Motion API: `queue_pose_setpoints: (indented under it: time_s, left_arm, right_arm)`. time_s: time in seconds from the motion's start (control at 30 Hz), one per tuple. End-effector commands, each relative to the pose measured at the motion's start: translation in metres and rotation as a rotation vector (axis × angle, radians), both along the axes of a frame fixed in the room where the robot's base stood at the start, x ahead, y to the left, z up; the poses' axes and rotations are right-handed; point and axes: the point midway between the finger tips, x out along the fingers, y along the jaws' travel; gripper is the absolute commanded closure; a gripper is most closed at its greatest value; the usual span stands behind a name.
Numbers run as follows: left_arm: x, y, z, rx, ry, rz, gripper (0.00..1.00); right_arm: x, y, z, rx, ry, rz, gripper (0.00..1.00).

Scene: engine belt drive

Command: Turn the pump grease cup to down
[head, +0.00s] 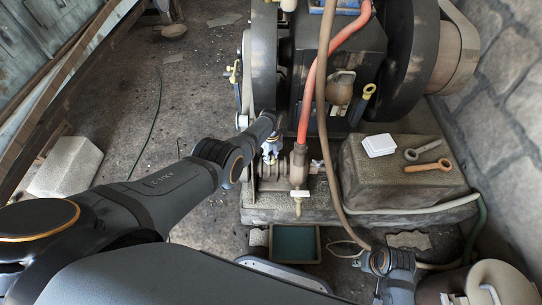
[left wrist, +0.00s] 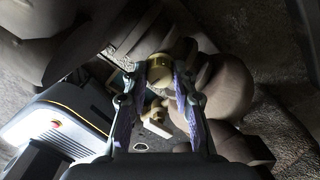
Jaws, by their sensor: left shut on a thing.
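The pump (head: 270,172) is a small grey ribbed body at the front of the engine base, with a hose running up from it. My left gripper (head: 271,150) reaches its top left side in the head view. In the left wrist view, a round brass cup (left wrist: 160,68), which looks like the grease cup, sits between the fingertips of my left gripper (left wrist: 160,78), which is shut on it. In the head view the gripper hides the cup. Which way its handle or mark points is not clear.
A brass tap (head: 298,204) hangs at the pump's front above a green tray (head: 295,243). A red hose (head: 310,90) and large flywheels stand close behind. The floor at left is mostly clear.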

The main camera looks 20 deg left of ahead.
Motion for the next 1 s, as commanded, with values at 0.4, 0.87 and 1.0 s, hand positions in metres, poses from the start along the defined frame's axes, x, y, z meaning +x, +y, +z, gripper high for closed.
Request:
queue_pose_setpoints:
  time_s: [0.4,0.87,1.0]
  left_arm:
    - [-0.0002,-0.0002,-0.0002,0.0,0.0,-0.012,1.0]
    - [-0.0001,-0.0002,0.0,0.0,0.0,-0.01,0.5]
    - [0.0005,-0.0003,0.0022,0.0,0.0,-0.011,0.5]
  right_arm:
    - [0.0007,0.0,0.0005,0.0,-0.003,0.0,0.69]
    - [0.0022,0.0001,0.002,0.0,-0.007,0.0,0.69]
    - [0.0023,-0.0001,0.0015,0.0,-0.006,0.001,0.69]
